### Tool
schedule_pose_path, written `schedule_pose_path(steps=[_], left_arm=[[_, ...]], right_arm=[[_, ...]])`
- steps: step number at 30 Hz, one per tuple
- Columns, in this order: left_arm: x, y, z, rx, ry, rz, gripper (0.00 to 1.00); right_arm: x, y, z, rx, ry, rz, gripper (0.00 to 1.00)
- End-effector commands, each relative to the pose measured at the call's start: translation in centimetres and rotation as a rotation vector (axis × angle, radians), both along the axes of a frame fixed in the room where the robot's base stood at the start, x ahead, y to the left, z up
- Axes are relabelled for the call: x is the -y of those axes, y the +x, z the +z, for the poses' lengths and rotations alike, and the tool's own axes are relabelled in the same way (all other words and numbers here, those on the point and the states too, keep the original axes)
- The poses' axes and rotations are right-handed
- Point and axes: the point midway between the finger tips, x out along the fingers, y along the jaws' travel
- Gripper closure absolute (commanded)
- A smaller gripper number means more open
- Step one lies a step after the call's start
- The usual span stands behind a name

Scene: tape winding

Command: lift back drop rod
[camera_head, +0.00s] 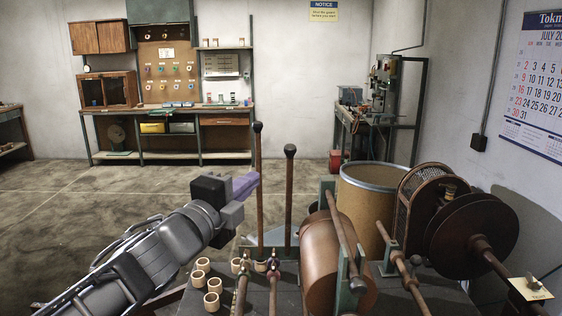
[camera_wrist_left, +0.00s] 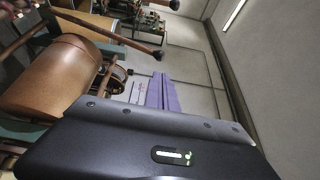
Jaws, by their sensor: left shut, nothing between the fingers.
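Two upright brown rods with dark knobs stand at the machine's left end: a left rod (camera_head: 259,205) and a right rod (camera_head: 290,200). I cannot tell for sure which is the back drop rod. My left gripper (camera_head: 246,184) has purple fingers and is shut and empty. Its tips are right beside the left rod's middle; I cannot tell whether they touch it. The shut fingers also show in the left wrist view (camera_wrist_left: 165,93). There a knobbed brown rod (camera_wrist_left: 110,37) lies across the picture, apart from the fingers. My right gripper is out of view.
A big brown roller (camera_head: 325,255) lies on the dark bench, with a drum (camera_head: 365,195) behind it. A large dark reel (camera_head: 470,235) stands at right. Several small wooden rings (camera_head: 212,285) lie at the bench's left. Open floor (camera_head: 110,210) lies left and behind.

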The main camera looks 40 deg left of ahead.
Motion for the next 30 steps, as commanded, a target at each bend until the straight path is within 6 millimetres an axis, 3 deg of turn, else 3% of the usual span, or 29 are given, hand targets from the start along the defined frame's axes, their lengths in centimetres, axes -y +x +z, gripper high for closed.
schedule_pose_path(steps=[5, 11, 24, 30], left_arm=[[-0.1, 0.3, -0.1, 0.000, 0.001, 0.001, 1.00], [-0.4, 2.0, -0.3, -0.004, 0.001, 0.001, 1.00], [-2.1, 10.2, 0.1, -0.003, -0.002, 0.001, 1.00], [-2.6, 12.9, 0.4, -0.001, 0.000, 0.000, 1.00]], right_arm=[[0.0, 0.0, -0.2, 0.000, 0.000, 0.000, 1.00], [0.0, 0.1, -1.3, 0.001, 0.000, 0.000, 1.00], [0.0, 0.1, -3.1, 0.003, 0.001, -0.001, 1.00], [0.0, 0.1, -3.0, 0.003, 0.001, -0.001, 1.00]])
